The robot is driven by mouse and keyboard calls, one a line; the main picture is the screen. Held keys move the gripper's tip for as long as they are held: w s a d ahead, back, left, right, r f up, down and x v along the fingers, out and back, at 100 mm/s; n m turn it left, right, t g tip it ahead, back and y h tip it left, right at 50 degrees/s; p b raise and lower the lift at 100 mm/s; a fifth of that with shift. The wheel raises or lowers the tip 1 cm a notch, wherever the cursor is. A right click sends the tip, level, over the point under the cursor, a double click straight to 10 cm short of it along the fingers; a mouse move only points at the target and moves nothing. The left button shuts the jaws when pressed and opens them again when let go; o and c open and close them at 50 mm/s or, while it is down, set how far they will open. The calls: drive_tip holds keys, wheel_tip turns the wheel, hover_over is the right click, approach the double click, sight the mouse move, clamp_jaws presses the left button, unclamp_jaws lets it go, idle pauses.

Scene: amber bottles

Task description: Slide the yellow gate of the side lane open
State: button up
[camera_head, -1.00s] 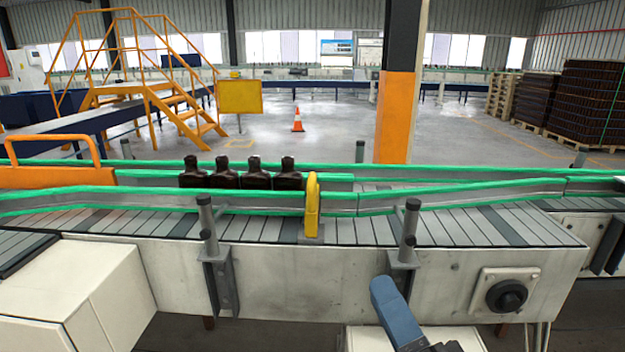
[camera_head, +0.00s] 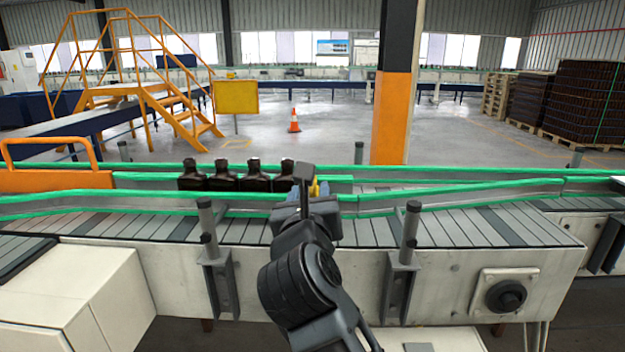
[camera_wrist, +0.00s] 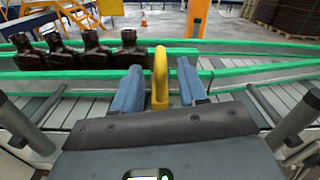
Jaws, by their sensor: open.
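The yellow gate (camera_wrist: 160,75) stands upright across the side lane in the wrist view, between the two blue fingers of my gripper (camera_wrist: 157,82). The gripper is open, with a finger on each side of the gate; whether either finger touches it I cannot tell. In the head view my arm hides most of the gate (camera_head: 315,188), and only a small yellow part shows beside my gripper (camera_head: 306,184). Several amber bottles (camera_head: 223,178) stand in a row behind the near green rail, just left of the gate; they also show in the wrist view (camera_wrist: 95,50).
Green guide rails (camera_head: 450,200) run along the conveyor (camera_head: 130,225). Two grey posts (camera_head: 207,230) (camera_head: 411,232) rise from its front edge, one on each side of my arm. An orange guard (camera_head: 50,180) is at the left. The lane right of the gate holds no bottles.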

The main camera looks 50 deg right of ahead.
drive_tip(key=p+x, duration=0.1)
drive_tip(key=x, duration=0.5)
drive_tip(key=shift+w+d, duration=0.25)
drive_tip(key=shift+d, duration=0.05)
clamp_jaws()
drive_tip(key=shift+s, duration=0.1)
